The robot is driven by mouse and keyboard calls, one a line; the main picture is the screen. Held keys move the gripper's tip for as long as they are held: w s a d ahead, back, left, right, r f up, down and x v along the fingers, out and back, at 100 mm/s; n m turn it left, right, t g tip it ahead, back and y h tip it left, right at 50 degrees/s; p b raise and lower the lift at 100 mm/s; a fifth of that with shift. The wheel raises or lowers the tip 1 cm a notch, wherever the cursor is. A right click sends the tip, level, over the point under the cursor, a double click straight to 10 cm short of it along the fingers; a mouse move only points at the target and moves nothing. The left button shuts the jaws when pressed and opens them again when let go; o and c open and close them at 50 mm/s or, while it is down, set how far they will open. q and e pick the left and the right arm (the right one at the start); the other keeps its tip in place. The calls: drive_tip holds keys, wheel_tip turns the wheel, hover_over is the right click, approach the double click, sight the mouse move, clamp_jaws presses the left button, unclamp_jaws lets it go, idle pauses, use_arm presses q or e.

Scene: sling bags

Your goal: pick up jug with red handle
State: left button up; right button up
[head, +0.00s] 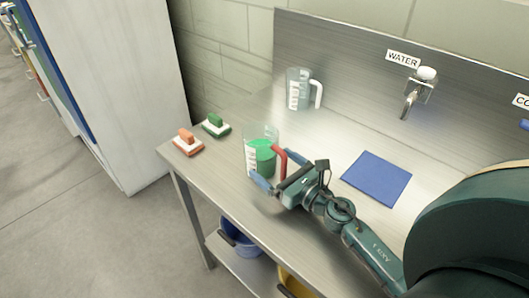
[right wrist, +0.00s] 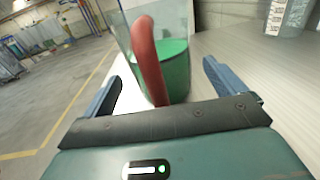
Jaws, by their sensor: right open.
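The jug with the red handle (head: 259,152) stands upright on the steel table, a clear jug with white markings and green contents. Its red handle (head: 280,163) faces my right gripper. My right gripper (head: 274,168) is open, its blue fingers spread on either side of the handle. In the right wrist view, the red handle (right wrist: 146,62) lies between the open fingers (right wrist: 160,85), with the jug's green contents (right wrist: 173,70) just behind it. I cannot tell whether the fingers touch the jug. My left gripper is not in view.
A second jug with a white handle (head: 299,89) stands behind. Green (head: 216,125) and orange (head: 187,142) brushes lie at the left. A blue cloth (head: 376,178) lies flat to the right. A water tap (head: 412,98) is on the backsplash. Blue (head: 238,239) and yellow buckets sit below.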

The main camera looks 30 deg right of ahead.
drive_tip(key=shift+x, duration=1.05)
drive_tip(key=shift+c, duration=0.2)
drive_tip(key=c, duration=1.4)
drive_tip(key=shift+r, duration=0.1)
drive_tip(key=shift+r, duration=0.1)
